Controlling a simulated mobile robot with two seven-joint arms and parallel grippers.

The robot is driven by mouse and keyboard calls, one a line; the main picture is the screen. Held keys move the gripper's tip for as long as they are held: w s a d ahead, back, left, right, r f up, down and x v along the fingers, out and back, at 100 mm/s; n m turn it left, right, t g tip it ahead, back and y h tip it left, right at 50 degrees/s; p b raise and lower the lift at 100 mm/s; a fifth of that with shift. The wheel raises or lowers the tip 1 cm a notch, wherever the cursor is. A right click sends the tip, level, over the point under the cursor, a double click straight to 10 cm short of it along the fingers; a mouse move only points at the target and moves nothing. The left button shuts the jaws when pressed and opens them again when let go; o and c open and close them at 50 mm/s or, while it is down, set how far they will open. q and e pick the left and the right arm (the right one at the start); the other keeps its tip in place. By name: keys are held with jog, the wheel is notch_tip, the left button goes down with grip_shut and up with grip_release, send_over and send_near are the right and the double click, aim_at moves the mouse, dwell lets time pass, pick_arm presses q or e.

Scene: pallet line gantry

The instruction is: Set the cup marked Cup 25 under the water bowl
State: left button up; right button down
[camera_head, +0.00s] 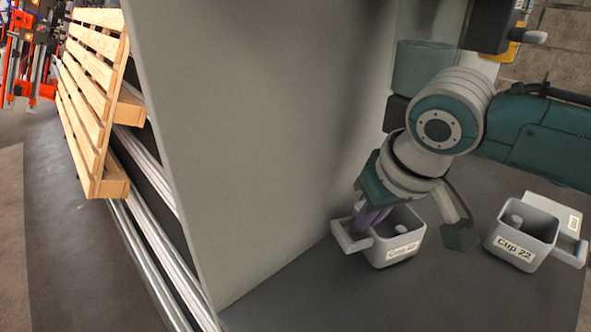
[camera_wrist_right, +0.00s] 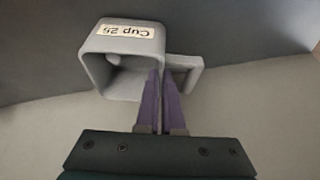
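The grey cup marked Cup 25 (camera_head: 397,247) is a square, open-topped cup with a side handle, beside the large grey panel. In the right wrist view the cup (camera_wrist_right: 97,69) shows its label upside down. My right gripper (camera_head: 369,219) reaches down to its handle side. In the wrist view its purple fingers (camera_wrist_right: 161,72) are close together, one on each side of the cup wall next to the handle, so they look shut on that wall. I cannot tell whether the cup rests on the dark surface. I do not see the water bowl or my left gripper.
A similar cup marked Cup 22 (camera_head: 511,246) stands to the right, with a pale labelled object (camera_head: 559,213) behind it. The tall grey panel (camera_head: 265,140) borders the cup area on the left. Beyond it are a wooden pallet (camera_head: 91,85) and metal rails (camera_head: 150,262).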

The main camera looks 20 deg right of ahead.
aim_at(372, 229)
jog(key=shift+f, duration=0.15)
jog(key=c, duration=1.1)
grip_release()
jog(key=shift+o, duration=0.2)
jog(key=p+v, duration=0.1)
jog(key=v, duration=0.3)
jog(key=shift+p, duration=0.35)
jog(key=s, duration=0.7)
jog(key=s+p, duration=0.1)
jog(key=s, duration=0.2)
jog(key=shift+s+f, duration=0.15)
jog(key=shift+f, duration=0.2)
jog(key=shift+s, duration=0.65)
jog(key=shift+o, duration=0.3)
